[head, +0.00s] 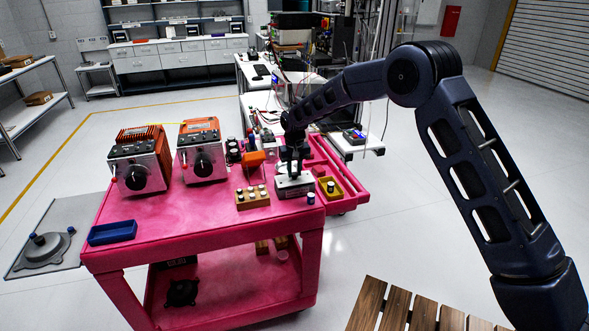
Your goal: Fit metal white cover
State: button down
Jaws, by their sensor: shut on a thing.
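A white metal cover (295,187), box-like and pale, is at the right part of the pink cart's top. My gripper (291,170) points down over it and is shut on its upper part. The fingertips are small and dark here, so the exact grip is hard to see. I cannot tell whether the cover rests on something below it or is held just above it; what lies under it is hidden.
The pink cart (215,231) also bears two orange-topped devices (140,170), a blue tray (112,233), a wooden block with pegs (252,199) and a yellow tray (331,196). A small blue-and-white cylinder (311,198) stands near the right edge. The front middle is clear.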

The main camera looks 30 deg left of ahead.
jog(key=shift+f, duration=0.5)
dwell(0.6)
jog(key=c, duration=1.1)
grip_release()
jog(key=shift+c, duration=0.5)
jog(key=shift+r, duration=0.1)
jog(key=shift+r, duration=3.65)
jog(key=shift+w+d+r, duration=0.1)
